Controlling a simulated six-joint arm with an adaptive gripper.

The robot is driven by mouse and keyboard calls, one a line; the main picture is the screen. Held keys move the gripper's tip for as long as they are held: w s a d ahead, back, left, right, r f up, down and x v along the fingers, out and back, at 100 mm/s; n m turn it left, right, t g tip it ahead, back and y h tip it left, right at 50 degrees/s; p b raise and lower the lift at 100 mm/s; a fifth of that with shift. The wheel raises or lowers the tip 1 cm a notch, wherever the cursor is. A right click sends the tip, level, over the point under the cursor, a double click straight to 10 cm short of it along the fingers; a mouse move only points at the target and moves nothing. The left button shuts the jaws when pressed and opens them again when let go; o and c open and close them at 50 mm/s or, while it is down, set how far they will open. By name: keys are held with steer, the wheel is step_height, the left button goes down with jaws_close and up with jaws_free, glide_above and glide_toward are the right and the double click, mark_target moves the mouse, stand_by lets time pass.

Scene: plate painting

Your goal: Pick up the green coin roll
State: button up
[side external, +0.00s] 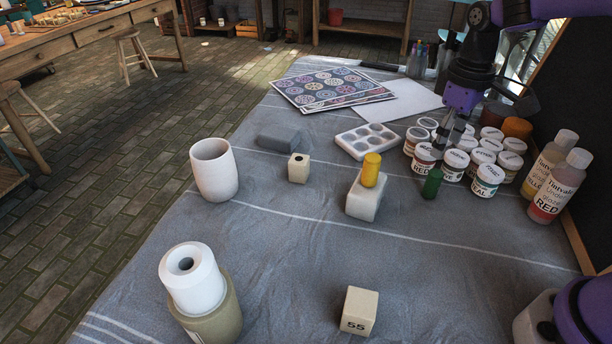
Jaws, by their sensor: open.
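The green coin roll (432,183) is a small upright cylinder on the grey cloth, right of centre, just in front of the paint jars. My gripper (452,138) hangs from the upper right, pointing down above and slightly behind the roll among the jars. It is open, and nothing shows between its fingers. The fingertips are partly lost against the jars. Gripper and roll look apart.
A yellow roll (371,170) stands on a pale block (364,199) left of the green one. Paint jars (487,180) crowd behind and right, with paint bottles (556,187) beyond. A white cup (214,169) and small cube (299,168) stand left. The cloth in front is mostly clear.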

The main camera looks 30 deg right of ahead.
mark_target(437, 172)
step_height(437, 172, down, 10)
jaws_close()
stand_by(0.5)
